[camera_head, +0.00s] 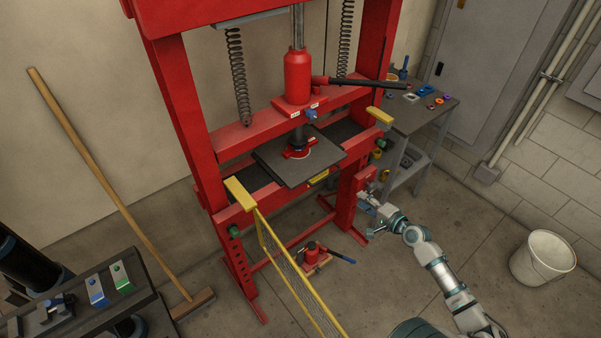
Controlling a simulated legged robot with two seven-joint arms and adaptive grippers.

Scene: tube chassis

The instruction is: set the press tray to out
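The press tray (281,167) is a flat dark grey plate in the middle of the red press (185,125), below its ram. A small red piece (297,153) with a pale disc sits on the tray under the ram. A yellow strip, seemingly a handle (318,178), shows at the tray's front edge. My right gripper (367,207) is beside the press's right front leg, lower than the tray and to the right of it, apart from the handle. Its fingers are too small to tell if open or shut. My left gripper is not in view.
A yellow mesh guard (290,272) extends from the press's left front toward me. A red jack (314,254) stands on the floor beneath. A broom (120,200) leans at left. A bench (85,310) is lower left, a small table (412,115) behind right, a white bucket (543,256) at right.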

